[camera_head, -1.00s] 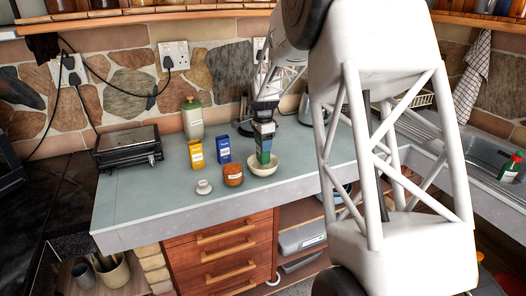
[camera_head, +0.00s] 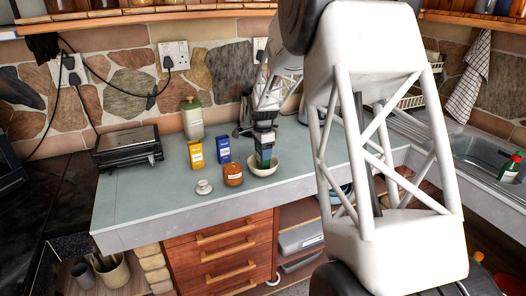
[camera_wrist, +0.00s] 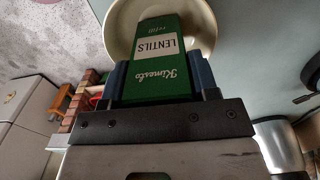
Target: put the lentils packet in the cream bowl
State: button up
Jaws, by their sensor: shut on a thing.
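The lentils packet is green with a white label; its printed face fills the middle of the wrist view (camera_wrist: 158,62). In the head view the packet (camera_head: 265,158) is upright at the cream bowl (camera_head: 257,171), its lower end within the bowl's outline. My gripper (camera_head: 265,140) is shut on the packet from above. In the wrist view the jaws (camera_wrist: 158,80) grip both sides of the packet, with the bowl's rim (camera_wrist: 122,22) behind it. The packet's lower end is hidden, so I cannot tell whether it touches the bowl's bottom.
An orange-brown jar (camera_head: 233,175) stands close left of the bowl. A blue packet (camera_head: 223,150), a yellow packet (camera_head: 196,154), a small white cup (camera_head: 204,187) and a green-lidded canister (camera_head: 192,118) stand farther left. A toaster-like appliance (camera_head: 128,147) is at the far left.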

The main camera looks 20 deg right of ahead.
jog(key=shift+f, duration=0.5)
jog(key=o, duration=1)
jog(key=shift+r, duration=0.1)
notch_tip(320, 180, up, 13)
jog(key=shift+f, duration=0.1)
jog(key=shift+a, duration=0.1)
dwell(0.6)
